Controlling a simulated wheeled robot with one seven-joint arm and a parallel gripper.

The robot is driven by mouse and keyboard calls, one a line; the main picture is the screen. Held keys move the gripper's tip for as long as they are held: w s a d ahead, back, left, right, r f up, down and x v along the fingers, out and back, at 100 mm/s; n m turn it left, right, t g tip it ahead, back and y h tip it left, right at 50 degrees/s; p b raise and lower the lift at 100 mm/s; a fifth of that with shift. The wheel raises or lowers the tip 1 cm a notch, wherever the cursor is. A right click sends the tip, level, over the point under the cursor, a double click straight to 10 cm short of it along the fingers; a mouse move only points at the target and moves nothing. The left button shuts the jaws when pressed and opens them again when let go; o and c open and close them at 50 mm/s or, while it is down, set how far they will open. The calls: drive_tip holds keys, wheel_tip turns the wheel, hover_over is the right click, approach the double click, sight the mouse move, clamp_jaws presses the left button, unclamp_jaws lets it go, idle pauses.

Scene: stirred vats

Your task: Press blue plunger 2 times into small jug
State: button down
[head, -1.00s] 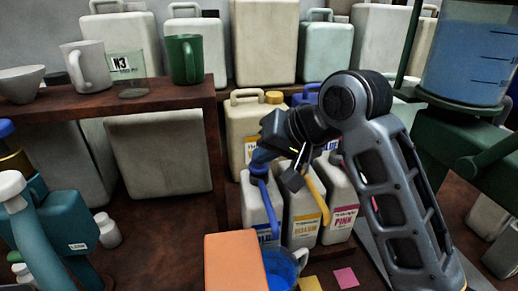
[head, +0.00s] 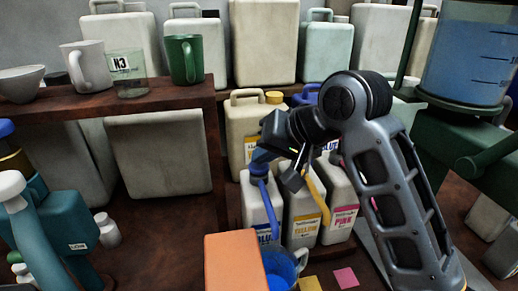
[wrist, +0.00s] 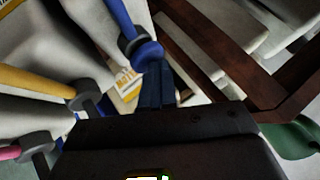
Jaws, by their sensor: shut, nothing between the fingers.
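The blue plunger (head: 259,170) tops a white bottle with a blue label (head: 264,233), the leftmost of three pump bottles. My gripper (head: 262,157) is shut and empty, right at the top of the blue plunger in the head view. In the wrist view, the shut fingertips (wrist: 158,70) are close beside the blue plunger's grey-and-blue collar (wrist: 141,48); whether they touch it I cannot tell. The small jug (head: 284,267) is blue-tinted, with a handle at its right, in front of the blue bottle. An orange block (head: 236,263) hides its left part.
A yellow plunger (head: 316,196) and a pink-labelled bottle (head: 342,212) stand close at the right. A wooden shelf (head: 110,104) with mugs is at the left. A blue-filled vat (head: 466,50) stands at the right.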

sight(264, 166)
drive_tip(key=shift+s+f, duration=0.1)
drive_tip(key=shift+f, duration=0.85)
drive_tip(key=shift+p, duration=0.75)
drive_tip(key=shift+a+r, duration=0.1)
drive_tip(key=shift+r, duration=0.1)
wheel_tip(264, 166, up, 3)
drive_tip(key=p, duration=0.3)
drive_tip(key=shift+f, duration=0.15)
wheel_tip(264, 166, up, 4)
drive_tip(key=p, duration=0.3)
drive_tip(key=shift+f, duration=0.1)
idle(1.8)
